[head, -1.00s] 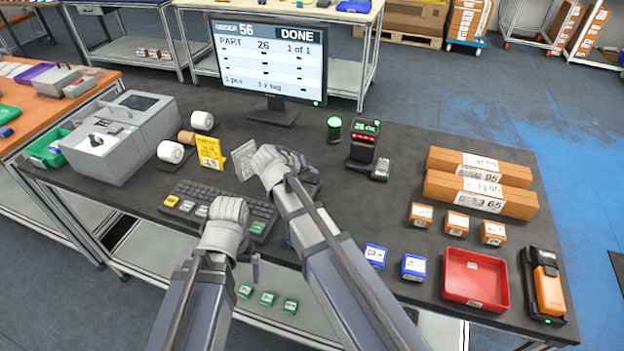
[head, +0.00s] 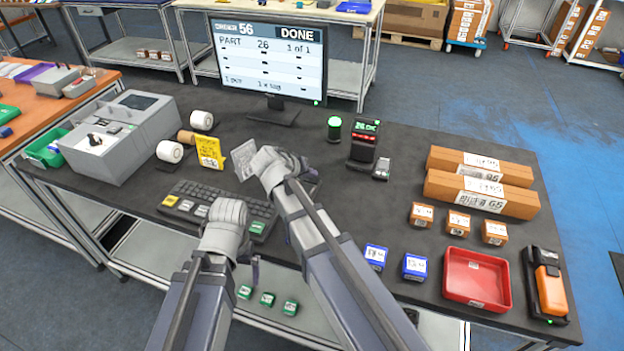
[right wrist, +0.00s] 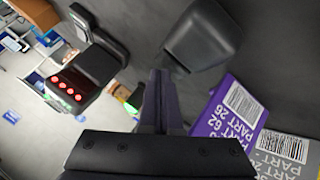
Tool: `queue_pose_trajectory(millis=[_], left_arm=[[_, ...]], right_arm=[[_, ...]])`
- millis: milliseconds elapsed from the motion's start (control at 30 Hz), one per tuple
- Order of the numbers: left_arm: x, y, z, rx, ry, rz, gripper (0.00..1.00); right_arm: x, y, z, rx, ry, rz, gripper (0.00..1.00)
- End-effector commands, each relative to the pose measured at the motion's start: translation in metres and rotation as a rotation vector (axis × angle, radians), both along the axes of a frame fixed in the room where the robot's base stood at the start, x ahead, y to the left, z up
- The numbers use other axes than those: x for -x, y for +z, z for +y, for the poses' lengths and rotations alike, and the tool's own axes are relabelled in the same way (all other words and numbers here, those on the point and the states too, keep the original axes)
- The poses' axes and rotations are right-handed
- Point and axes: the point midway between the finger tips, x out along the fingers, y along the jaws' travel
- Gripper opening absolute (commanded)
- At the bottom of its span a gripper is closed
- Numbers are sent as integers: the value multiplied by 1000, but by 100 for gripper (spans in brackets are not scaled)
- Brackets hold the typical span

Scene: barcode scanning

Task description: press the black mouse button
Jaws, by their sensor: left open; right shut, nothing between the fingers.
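The black mouse is not plainly visible in the head view; my right gripper (head: 275,165) covers part of the table between the keyboard and the scanner. In the right wrist view, the fingers (right wrist: 160,85) are shut and empty. A dark, rounded block (right wrist: 204,36) lies just beyond their tips; I cannot tell whether it is the mouse or whether they touch it. My left gripper (head: 224,220) is open and empty over the front right of the keyboard (head: 190,190); its fingertips are hard to see.
The monitor (head: 268,60) reads DONE. A scanner (head: 366,145) with red lights stands to the right, also in the wrist view (right wrist: 75,85). A yellow card (head: 208,152) stands left of my right gripper. A purple labelled part (right wrist: 225,110) lies near it. Boxes and a red tray (head: 476,300) fill the right.

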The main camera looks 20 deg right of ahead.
Motion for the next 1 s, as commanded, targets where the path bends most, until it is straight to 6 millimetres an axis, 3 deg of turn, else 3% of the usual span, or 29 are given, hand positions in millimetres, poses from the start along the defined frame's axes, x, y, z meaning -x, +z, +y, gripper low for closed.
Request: queue_pose_trajectory(millis=[1000], left_arm=[[0,-8,0,0,0,0,100]], right_arm=[[0,-8,0,0,0,0,0]])
